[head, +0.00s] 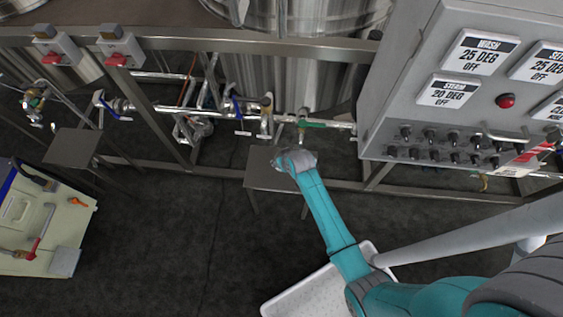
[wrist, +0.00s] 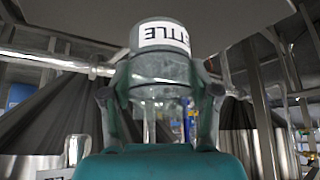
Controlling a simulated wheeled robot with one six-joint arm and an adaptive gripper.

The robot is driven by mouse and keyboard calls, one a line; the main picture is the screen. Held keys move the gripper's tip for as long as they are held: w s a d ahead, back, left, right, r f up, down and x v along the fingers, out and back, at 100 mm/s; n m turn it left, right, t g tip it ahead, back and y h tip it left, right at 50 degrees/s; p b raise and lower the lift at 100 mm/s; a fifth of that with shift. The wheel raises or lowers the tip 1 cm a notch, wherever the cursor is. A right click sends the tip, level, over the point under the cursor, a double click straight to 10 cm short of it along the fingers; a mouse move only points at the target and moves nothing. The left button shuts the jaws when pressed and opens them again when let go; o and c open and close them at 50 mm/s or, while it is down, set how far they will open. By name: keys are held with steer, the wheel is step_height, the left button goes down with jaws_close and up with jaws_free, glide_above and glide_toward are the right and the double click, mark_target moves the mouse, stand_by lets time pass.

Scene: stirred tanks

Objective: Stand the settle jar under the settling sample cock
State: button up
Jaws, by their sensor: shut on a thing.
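The settle jar (wrist: 162,68) is clear and carries a white label with dark letters, which read upside down in the wrist view. My gripper (wrist: 160,95) is shut on it, one finger on each side. In the head view my gripper (head: 296,160) is over the small grey stand (head: 262,178), below a cock with a green handle (head: 312,124). The jar is mostly hidden there by the gripper. In the wrist view a dark flat plate lies beside the jar's labelled end; I cannot tell whether they touch. No label shows which cock is the settling one.
A pipe with a blue-handled valve (head: 238,108) and a brass fitting (head: 266,115) runs behind the stand. A grey control panel (head: 440,90) hangs at the right. A white tray (head: 290,300) is in front, and a second stand (head: 73,147) and a cream case (head: 40,235) are left.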

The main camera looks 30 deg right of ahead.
steer(key=shift+w, duration=0.25)
steer(key=shift+f, duration=1.75)
steer(key=o, duration=1.2)
steer(key=shift+f, duration=0.1)
steer(key=v, duration=1.2)
